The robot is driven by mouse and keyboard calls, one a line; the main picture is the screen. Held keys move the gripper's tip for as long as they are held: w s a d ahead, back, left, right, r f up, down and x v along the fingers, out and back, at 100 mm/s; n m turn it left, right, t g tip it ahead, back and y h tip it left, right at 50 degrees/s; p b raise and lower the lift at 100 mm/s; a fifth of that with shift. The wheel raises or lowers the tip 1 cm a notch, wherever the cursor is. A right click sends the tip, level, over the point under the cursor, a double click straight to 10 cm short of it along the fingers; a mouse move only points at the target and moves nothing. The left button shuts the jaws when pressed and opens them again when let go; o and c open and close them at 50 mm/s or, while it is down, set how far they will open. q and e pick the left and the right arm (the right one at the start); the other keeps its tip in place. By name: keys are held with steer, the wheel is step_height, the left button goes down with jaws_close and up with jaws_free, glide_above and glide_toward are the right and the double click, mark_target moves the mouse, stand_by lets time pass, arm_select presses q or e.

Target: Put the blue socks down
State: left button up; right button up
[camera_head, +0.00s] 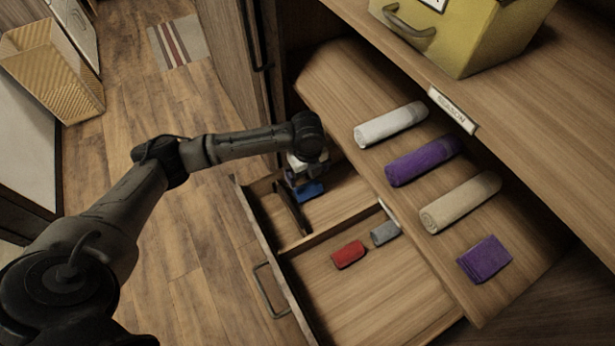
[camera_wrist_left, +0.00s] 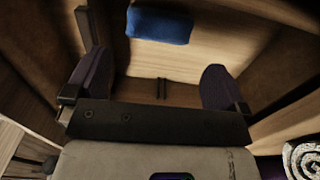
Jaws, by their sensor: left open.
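The blue socks (camera_head: 309,192) are a small folded bundle lying in the far compartment of the open drawer (camera_head: 343,308). My left gripper (camera_head: 297,178) is above that compartment, close over the socks and partly hiding them in the head view. In the left wrist view the blue socks (camera_wrist_left: 159,25) lie on the wooden drawer floor at the top of the picture. The fingers of my left gripper (camera_wrist_left: 154,82) are spread wide with nothing between them, and the socks look clear of them. My right gripper is not in view.
A divider (camera_head: 330,235) splits the drawer. The near compartment holds a red bundle (camera_head: 348,254) and a grey bundle (camera_head: 385,232). The shelf above carries white (camera_head: 391,124), purple (camera_head: 423,160) and beige (camera_head: 460,202) rolls and a folded purple cloth (camera_head: 485,259).

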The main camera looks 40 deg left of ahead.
arm_select(q)
steer(key=shift+r, duration=1)
